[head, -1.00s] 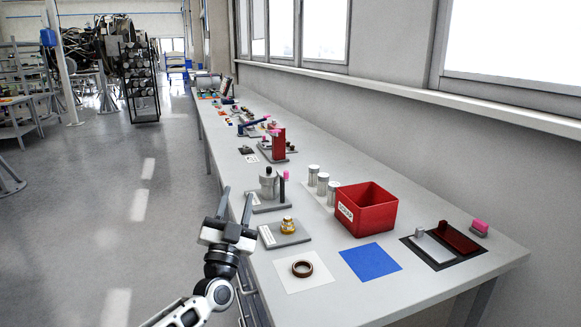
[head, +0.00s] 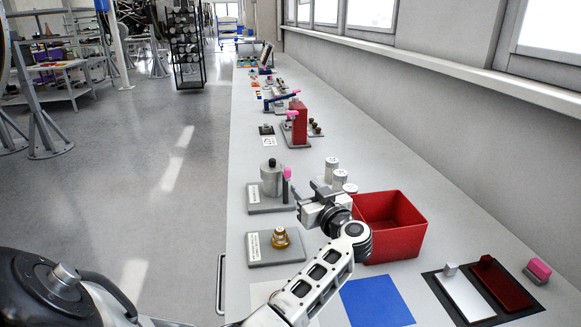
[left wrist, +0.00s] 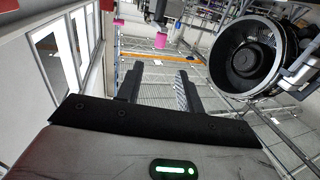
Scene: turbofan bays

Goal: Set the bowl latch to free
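The bowl unit, a grey cylinder with a black knob on top (head: 271,178), stands upright on a grey labelled plate (head: 264,208). A dark upright piece with a pink tip (head: 287,173) is at its right side; I take this to be the latch. Its setting cannot be read. My left gripper (head: 305,190) is just right of the pink tip, apart from it, fingers pointing towards the unit. In the left wrist view the fingers (left wrist: 160,67) are apart with nothing between them; a pink piece (left wrist: 161,40) shows beyond them. My right gripper is not in view.
A red bin (head: 398,228) stands right of my left gripper, close to the wrist. Several silver cans (head: 333,171) stand behind it. A plate with a brass part (head: 280,238) is in front of the bowl unit. A blue mat (head: 375,302) lies nearer.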

